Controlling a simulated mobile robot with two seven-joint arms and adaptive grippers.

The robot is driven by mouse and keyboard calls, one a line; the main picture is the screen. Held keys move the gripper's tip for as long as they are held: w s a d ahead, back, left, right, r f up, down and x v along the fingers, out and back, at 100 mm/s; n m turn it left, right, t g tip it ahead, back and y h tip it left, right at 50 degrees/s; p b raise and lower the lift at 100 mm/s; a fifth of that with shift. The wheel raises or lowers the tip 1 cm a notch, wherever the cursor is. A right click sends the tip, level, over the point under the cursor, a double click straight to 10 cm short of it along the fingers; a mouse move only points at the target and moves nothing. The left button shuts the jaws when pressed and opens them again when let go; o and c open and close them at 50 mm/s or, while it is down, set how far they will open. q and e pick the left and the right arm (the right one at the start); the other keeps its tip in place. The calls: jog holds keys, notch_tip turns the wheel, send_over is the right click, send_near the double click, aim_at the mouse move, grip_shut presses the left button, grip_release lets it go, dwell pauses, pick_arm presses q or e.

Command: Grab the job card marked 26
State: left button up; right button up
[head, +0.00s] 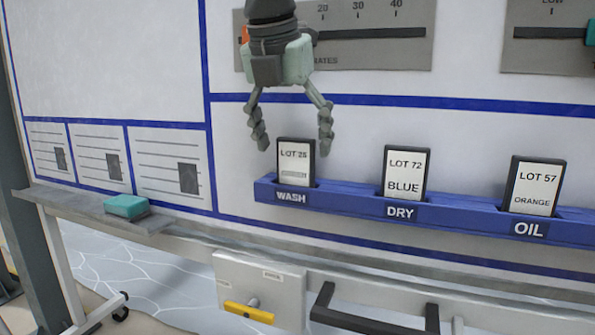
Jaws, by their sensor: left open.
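The leftmost job card (296,163) stands upright in a dark frame in the slot labelled WASH. Its top line reads LOT and a number that looks like 26, though the last digit is small; its lower line is too faint to read. My left gripper (293,146) comes down from the top, open and empty. In the picture its two fingers hang on either side of this card's top; I cannot tell how far in front of the card they are. My right gripper is not in view.
The blue rack (347,200) also holds a LOT 72 BLUE card (405,172) at DRY and a LOT 57 ORANGE card (536,187) at OIL. A ledge (75,206) at left carries a teal block (125,206). A yellow handle (249,311) and a dark handle (370,319) sit below.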

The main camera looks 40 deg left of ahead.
aim_at(294, 153)
pick_arm(q)
jog(key=x, duration=0.4)
jog(key=shift+s+f, duration=0.1)
jog(key=shift+f, duration=0.15)
jog(key=shift+c, duration=0.3)
jog(key=c, duration=1.2)
